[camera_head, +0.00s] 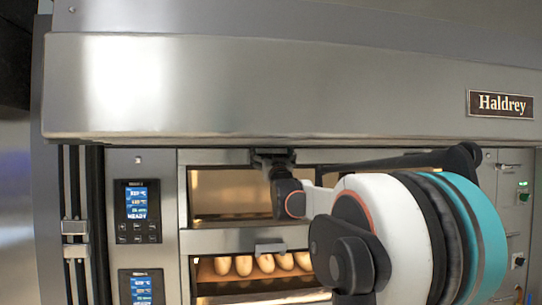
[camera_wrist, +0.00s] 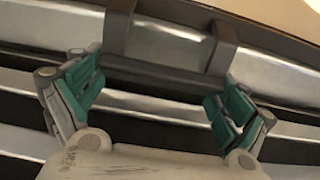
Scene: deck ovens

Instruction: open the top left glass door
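The top left glass door (camera_head: 225,190) is a wide window in a steel frame, under the hood in the head view. It appears shut. Its bar handle, carried on two posts, crosses the wrist view (camera_wrist: 165,75). My gripper (camera_wrist: 158,88) is open, with one teal-padded finger towards each end of the bar. I cannot tell whether the fingers touch the bar or how deep it sits between them. In the head view my gripper (camera_head: 272,162) is at the top edge of the door, under the hood, and my arm hides the door's right part.
A steel hood (camera_head: 270,90) overhangs the doors closely. Below is another deck with several loaves (camera_head: 255,265) and its own handle (camera_head: 270,248). A control panel (camera_head: 138,212) with a lit screen stands to the left, with a second panel (camera_head: 141,288) under it.

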